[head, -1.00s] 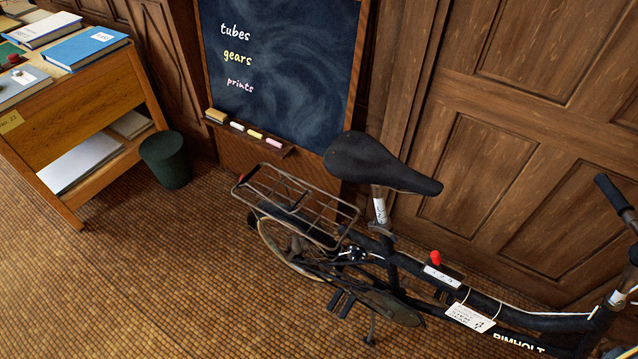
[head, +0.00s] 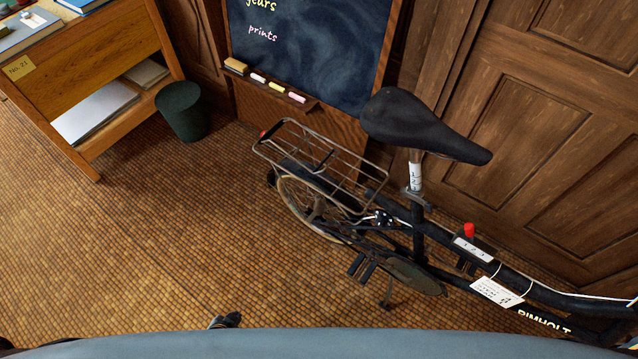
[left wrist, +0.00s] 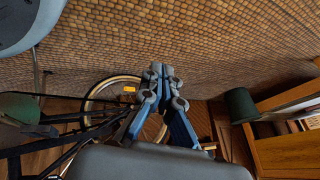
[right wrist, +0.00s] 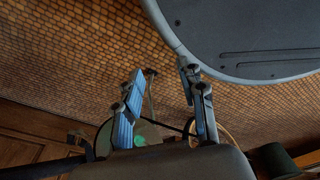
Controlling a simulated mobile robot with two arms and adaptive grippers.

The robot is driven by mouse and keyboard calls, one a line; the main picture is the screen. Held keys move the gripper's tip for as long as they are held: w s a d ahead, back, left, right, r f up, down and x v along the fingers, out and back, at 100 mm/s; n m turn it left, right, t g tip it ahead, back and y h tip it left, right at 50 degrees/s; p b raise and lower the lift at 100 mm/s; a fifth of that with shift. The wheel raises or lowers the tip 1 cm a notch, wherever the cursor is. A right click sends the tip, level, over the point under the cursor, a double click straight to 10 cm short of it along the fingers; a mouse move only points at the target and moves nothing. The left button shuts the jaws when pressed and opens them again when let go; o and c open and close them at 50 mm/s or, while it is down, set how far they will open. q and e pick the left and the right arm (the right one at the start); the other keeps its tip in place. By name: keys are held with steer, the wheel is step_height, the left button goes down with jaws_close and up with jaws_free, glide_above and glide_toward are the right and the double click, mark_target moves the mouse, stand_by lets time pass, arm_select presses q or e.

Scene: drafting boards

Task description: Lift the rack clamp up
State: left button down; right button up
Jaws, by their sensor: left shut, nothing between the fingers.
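I cannot clearly tell the clamp's bars from the rack's bars. My left gripper (head: 226,320) shows only as a dark tip at the bottom of the head view, well apart from the rack. In the left wrist view its fingers (left wrist: 161,72) are together and empty, with the rear wheel (left wrist: 95,98) behind. My right gripper (right wrist: 163,85) has its fingers apart and empty, outside the head view.
The black saddle (head: 420,125) rises right of the rack. A chalkboard (head: 310,50) with a chalk ledge stands close behind. A dark green bin (head: 183,112) and a wooden desk (head: 110,50) stand at the left. The tiled floor (head: 150,250) in front is clear.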

arm_select(q)
steer(key=w+d+r+m+t+h+b, duration=0.1)
steer(key=w+r+m+t+b, duration=0.15)
steer(key=w, duration=0.75)
steer(key=w+d+r+m+t+h+b, duration=0.1)
steer(key=w+r+m+t+b, duration=0.15)
steer(key=w, duration=0.65)
steer(key=w+d+r+m+t+h+b, duration=0.2)
steer(key=w+d+r+m+h+b, duration=0.5)
steer(key=w+r+m, duration=0.5)
arm_select(e)
steer(key=w+a+r+t+p, duration=0.1)
steer(key=w+r, duration=0.1)
steer(key=w, duration=0.4)
steer(key=w+a+r, duration=0.1)
steer(key=w+r, duration=0.2)
steer(key=w, duration=0.4)
arm_select(q)
steer(key=s+d+r+m+g+h+b, duration=0.1)
steer(key=d+r+m+g+b, duration=0.3)
steer(key=d+r+m+b, duration=0.4)
steer(key=r+m+b, duration=0.1)
steer(key=m, duration=0.6)
steer(key=shift+s+d+r+m+g, duration=0.15)
steer(key=shift+d+r+m+g, duration=0.2)
steer(key=shift+d+m+g, duration=0.05)
arm_select(e)
step_height(320, 180, up, 13)
steer(key=t, duration=0.1)
steer(key=shift+s, duration=0.15)
